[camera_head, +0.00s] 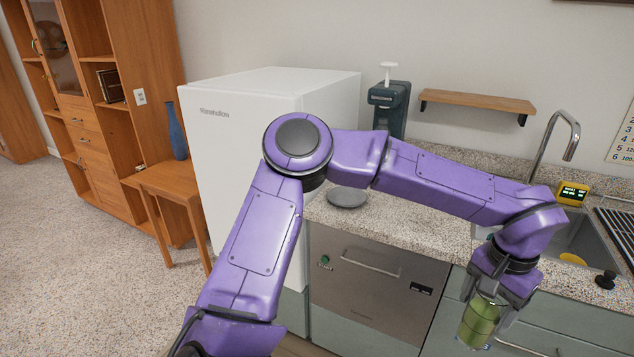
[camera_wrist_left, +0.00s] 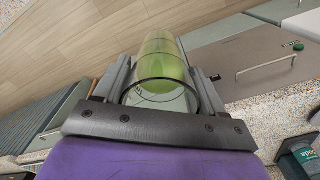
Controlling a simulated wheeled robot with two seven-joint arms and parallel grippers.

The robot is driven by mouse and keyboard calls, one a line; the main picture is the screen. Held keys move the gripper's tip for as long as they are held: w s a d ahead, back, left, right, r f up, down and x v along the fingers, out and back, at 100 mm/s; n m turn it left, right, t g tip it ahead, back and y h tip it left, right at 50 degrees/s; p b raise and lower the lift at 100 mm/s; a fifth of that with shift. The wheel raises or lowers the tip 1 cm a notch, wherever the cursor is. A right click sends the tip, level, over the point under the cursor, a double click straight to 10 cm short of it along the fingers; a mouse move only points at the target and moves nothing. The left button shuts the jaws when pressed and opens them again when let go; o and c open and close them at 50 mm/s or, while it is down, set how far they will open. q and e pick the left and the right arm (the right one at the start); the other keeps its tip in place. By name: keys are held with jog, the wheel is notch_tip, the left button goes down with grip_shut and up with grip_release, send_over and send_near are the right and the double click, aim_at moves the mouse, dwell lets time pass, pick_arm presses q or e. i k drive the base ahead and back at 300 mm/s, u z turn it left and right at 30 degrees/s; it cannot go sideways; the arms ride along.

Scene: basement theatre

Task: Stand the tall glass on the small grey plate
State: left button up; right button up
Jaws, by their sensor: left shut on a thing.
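The small grey plate (camera_head: 347,197) lies empty on the speckled counter, left of the sink, partly behind my purple left arm. My left gripper (camera_head: 496,296) is shut on the tall glass (camera_head: 478,322), a clear tumbler with a green lower part. It holds the glass tilted in front of the cabinet fronts, lower than the counter top. In the left wrist view the glass (camera_wrist_left: 162,70) sits between both fingers of the gripper (camera_wrist_left: 160,85), its open rim towards the camera. My right gripper does not show.
A dark green dispenser (camera_head: 389,108) stands at the back of the counter beside the white fridge (camera_head: 250,140). The sink (camera_head: 585,238), tall tap (camera_head: 560,135) and yellow timer (camera_head: 571,193) are at the right. The counter (camera_head: 400,225) around the plate is mostly clear.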

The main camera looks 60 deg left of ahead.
aim_at(347, 199)
jog(key=k, duration=0.75)
jog(key=u, duration=1.2)
jog(key=i, duration=1.55)
